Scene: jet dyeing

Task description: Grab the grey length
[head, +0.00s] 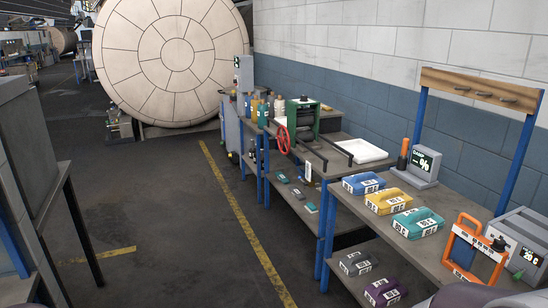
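The grey length (358,263) is a folded grey bundle with a white printed label. It lies on the lower shelf (340,284) of the near right bench, under the bench top. A purple length (384,291) lies beside it, nearer to me. On the bench top above lie a blue length (363,183), a yellow length (390,200) and a teal length (418,223), each with a label. Neither of my grippers can be made out in the head view.
An orange frame (472,243), a display unit (419,167) and a grey box with a readout (522,248) stand on the bench top. A blue bench leg (324,250) rises left of the grey length. Floor (170,220) left of the benches is clear; a dark table (35,140) stands at left.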

